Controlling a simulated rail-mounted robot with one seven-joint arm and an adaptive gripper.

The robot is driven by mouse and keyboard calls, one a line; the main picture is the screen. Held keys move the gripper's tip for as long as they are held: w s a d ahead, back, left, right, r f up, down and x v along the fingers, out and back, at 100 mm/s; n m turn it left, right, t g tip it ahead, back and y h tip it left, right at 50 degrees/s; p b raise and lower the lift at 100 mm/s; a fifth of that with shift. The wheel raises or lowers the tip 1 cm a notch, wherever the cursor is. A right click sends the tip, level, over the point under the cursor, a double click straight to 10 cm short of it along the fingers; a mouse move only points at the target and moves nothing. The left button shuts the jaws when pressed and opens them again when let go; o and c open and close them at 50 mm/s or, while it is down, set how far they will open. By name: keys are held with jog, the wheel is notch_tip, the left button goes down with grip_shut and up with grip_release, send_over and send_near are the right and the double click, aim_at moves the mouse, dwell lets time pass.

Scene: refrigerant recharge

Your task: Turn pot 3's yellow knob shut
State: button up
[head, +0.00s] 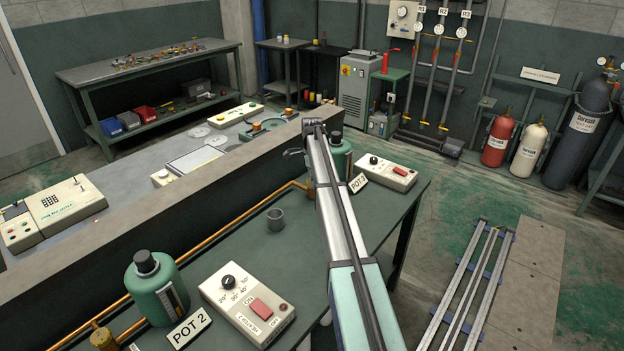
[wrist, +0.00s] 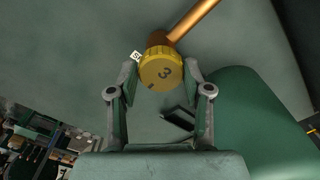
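Pot 3's yellow knob (wrist: 161,72), marked with a 3, shows in the wrist view at the end of a copper pipe (wrist: 194,20). My gripper (wrist: 159,84) has one finger on each side of the knob. The fingers are apart and close to its sides; I cannot tell if they touch it.
A control box (head: 387,172) with a red switch stands right of pot 3. Pot 2 (head: 157,288), its control box (head: 247,303) and a grey cup (head: 275,219) are on the same green bench. A raised counter (head: 130,213) runs behind the copper pipe.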

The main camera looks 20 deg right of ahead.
jog(key=shift+o, duration=0.8)
jog(key=shift+r, duration=0.15)
notch_tip(320, 180, up, 12)
jog(key=shift+d+f, duration=0.1)
jog(key=shift+f, duration=0.1)
